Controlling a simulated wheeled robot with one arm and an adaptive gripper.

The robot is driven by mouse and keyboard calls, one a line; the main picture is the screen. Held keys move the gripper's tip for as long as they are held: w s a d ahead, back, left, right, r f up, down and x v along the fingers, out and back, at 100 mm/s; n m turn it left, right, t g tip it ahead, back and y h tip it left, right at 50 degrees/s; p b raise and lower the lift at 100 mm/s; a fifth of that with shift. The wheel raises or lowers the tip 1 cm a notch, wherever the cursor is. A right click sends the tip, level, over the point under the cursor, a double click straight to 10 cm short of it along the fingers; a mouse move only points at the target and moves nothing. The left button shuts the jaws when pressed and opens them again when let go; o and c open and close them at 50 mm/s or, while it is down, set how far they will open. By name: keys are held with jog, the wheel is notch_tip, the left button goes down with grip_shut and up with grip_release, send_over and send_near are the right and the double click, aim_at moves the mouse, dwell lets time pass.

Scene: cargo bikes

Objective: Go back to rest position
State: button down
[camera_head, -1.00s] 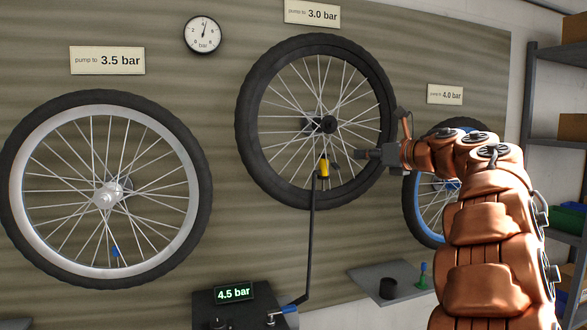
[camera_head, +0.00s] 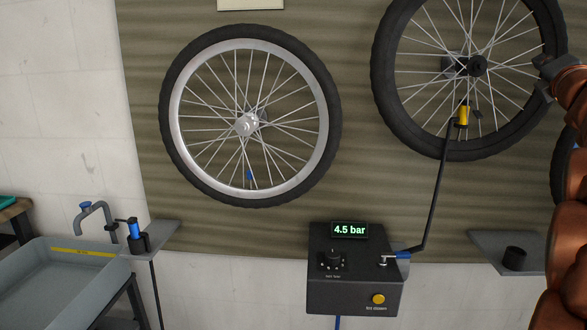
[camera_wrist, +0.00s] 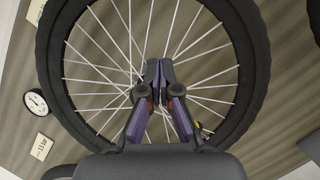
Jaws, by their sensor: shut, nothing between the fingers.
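My gripper (camera_wrist: 157,88) is shut and empty in the wrist view, with its fingertips together in front of the spokes of a black-rimmed wheel (camera_wrist: 55,80). In the head view my gripper (camera_head: 545,75) shows at the right edge, over the right part of the same black-rimmed wheel (camera_head: 385,75). I cannot tell whether it touches the wheel. My copper-coloured arm fills the right edge below it. A yellow pump head (camera_head: 462,115) sits at the lower part of that wheel, with a black hose (camera_head: 436,190) running down to the pump box (camera_head: 325,275).
The pump box display (camera_head: 349,230) reads 4.5 bar. A silver-rimmed wheel (camera_head: 177,115) hangs to the left. A small shelf (camera_head: 160,238) holds a blue-topped tool (camera_head: 134,229), beside a grey basin (camera_head: 40,285). Another shelf (camera_head: 490,240) with a black cup (camera_head: 514,258) is at lower right.

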jog(key=s+a+f+m+g+h, duration=0.15)
jog(key=s+f+m+g, duration=0.3)
jog(key=f+m, duration=0.45)
jog(key=s+a+f+m+g+h, duration=0.15)
jog(key=s+f+m+g, duration=0.45)
jog(key=f, duration=0.6)
jog(key=s+a+f+m+g+y, duration=0.2)
jog(key=s+a+f+m, duration=0.15)
jog(key=a+f, duration=0.4)
jog(key=s+a+f+m+g+y, duration=0.25)
jog(key=s+a+f, duration=0.2)
jog(key=f, duration=0.65)
jog(key=s+a+f+g+y, duration=0.2)
jog(key=s+a+f+g, duration=0.15)
jog(key=s+a, duration=0.35)
jog(key=s+a+f+m+g+y, duration=0.1)
jog(key=s+a+f+g, duration=0.1)
jog(key=s+a+f, duration=0.45)
jog(key=s+a+f+g+y, duration=0.2)
jog(key=s+a+f, duration=0.15)
jog(key=s, duration=0.65)
jog(key=s+a+p+v, duration=0.1)
jog(key=s+p+v, duration=0.2)
jog(key=p+v, duration=1)
jog(key=v, duration=0.2)
jog(key=shift+w+a+r, duration=0.2)
jog(key=shift+w+r, duration=0.05)
jog(key=shift+w, duration=0.05)
